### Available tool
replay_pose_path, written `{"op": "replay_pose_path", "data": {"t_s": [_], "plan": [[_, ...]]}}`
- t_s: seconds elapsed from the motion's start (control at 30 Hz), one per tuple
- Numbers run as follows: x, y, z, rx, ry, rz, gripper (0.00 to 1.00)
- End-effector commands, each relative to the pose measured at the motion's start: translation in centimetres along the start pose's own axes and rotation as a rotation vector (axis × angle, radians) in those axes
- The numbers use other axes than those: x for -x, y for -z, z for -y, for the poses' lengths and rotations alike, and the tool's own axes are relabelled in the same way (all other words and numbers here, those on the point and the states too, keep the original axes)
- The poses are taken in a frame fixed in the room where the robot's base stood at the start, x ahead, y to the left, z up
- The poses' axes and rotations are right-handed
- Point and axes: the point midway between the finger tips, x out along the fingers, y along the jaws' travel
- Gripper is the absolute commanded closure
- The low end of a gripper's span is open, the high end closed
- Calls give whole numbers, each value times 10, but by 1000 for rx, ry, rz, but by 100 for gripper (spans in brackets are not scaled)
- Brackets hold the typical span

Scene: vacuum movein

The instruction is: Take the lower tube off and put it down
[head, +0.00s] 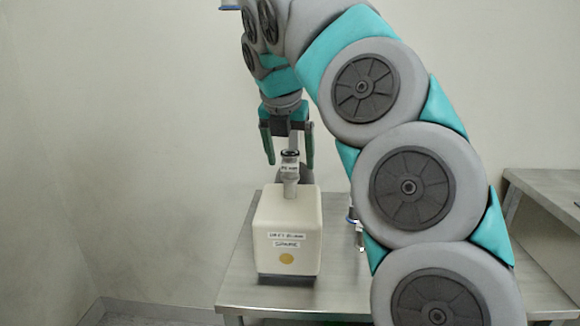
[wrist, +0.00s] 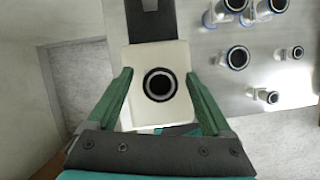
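A cream box-shaped pump (head: 288,212) with labels and a yellow dot stands on the metal table. A short metal tube (head: 290,172) rises upright from its top, with a dark ring at its upper end and a small label. I cannot tell whether it is one piece or two. My gripper (head: 289,163) points down over it, open, with its green fingers either side of the tube's top. In the wrist view the tube's dark ring (wrist: 160,84) lies between the open fingers (wrist: 159,75), with gaps on both sides.
My arm hides much of the table (head: 236,284) in the head view. A second metal bench (head: 545,187) stands at the right.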

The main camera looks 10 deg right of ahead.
Motion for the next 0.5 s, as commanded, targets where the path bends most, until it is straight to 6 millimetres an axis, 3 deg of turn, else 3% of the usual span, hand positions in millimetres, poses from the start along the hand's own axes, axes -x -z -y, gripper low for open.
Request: {"op": "replay_pose_path", "data": {"t_s": [0.07, 0.5], "plan": [[0, 0, 0, 0, 0, 0, 25], [0, 0, 0, 0, 0, 0, 75]]}}
